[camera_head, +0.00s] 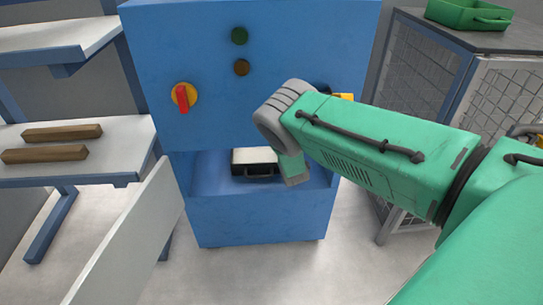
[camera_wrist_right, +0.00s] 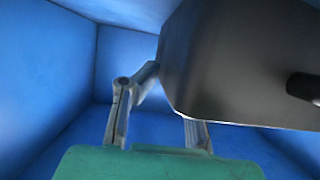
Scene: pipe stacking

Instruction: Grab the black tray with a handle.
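The black tray (camera_head: 262,171) sits in the open bay of the blue machine in the head view, with a pale top and a dark handle on its front. In the right wrist view the tray (camera_wrist_right: 225,65) fills the upper right, and its handle shows at the right edge. My right gripper (camera_wrist_right: 160,108) is inside the bay, close to the tray. Its fingers are apart; the tray hides the right finger's end, and the left finger's tip is by the tray's left edge. Contact cannot be told. My left gripper is not in view.
The blue machine (camera_head: 250,220) has bay walls close around my right gripper. A pale panel (camera_head: 130,240) projects at the front left. Shelves (camera_head: 90,150) with two wooden bars stand left. A mesh cabinet (camera_head: 450,80) with a green tray (camera_head: 468,14) on top stands right.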

